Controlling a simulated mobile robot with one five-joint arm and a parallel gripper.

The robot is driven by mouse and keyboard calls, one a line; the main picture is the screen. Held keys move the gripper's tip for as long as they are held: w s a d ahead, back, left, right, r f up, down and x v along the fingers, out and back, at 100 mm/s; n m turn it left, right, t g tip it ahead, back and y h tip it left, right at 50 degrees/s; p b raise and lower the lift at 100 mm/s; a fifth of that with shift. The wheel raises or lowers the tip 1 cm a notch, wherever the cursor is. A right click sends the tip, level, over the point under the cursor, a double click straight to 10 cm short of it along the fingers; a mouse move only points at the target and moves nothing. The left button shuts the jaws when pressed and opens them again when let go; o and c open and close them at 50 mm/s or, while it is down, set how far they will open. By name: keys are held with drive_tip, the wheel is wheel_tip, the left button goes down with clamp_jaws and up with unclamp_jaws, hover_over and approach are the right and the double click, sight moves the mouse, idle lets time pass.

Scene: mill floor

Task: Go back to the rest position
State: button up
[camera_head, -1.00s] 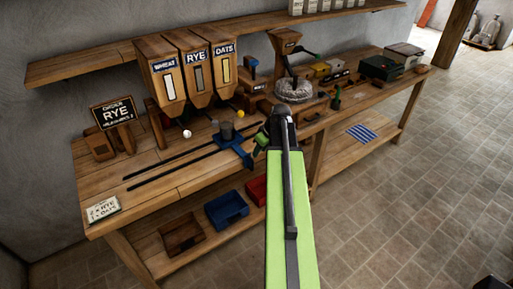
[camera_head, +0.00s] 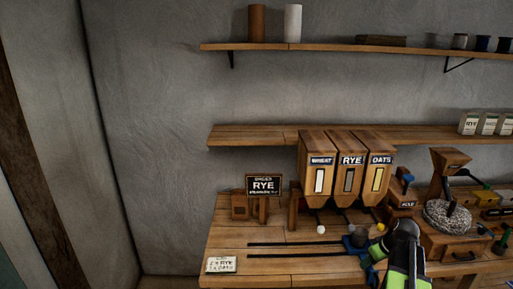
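My gripper (camera_head: 372,272) shows at the lower right, in front of the bench, at the end of my green and black arm. Its fingers are small and partly hidden by the wrist, so I cannot tell whether it is open or shut. It is close to a blue carriage (camera_head: 352,243) with a dark grey cup (camera_head: 360,237) on it, beside the black rails; I cannot tell whether they touch. No rest position is marked in view.
The wooden bench (camera_head: 285,267) holds three hoppers for wheat (camera_head: 318,165), rye (camera_head: 348,165) and oats (camera_head: 377,165), an order sign (camera_head: 263,186) reading RYE, and a stone mill (camera_head: 447,217). Two shelves run along the wall above. Open wall lies to the left.

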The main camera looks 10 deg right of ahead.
drive_tip(key=w+a+f+n+g+b, duration=0.1)
drive_tip(key=w+a+n, duration=0.1)
drive_tip(key=a, duration=1.2)
drive_tip(key=w+a+f+n+g+b, duration=0.1)
drive_tip(key=w+a+f+n, duration=0.1)
drive_tip(key=a, duration=1.2)
drive_tip(key=s+a+f+m+g+h, duration=0.1)
drive_tip(key=s+a+m+g, duration=0.1)
drive_tip(key=s+a+m, duration=0.4)
drive_tip(key=shift+s+a+f, duration=0.2)
drive_tip(key=shift+s+a, duration=0.95)
drive_tip(key=shift+a, duration=0.05)
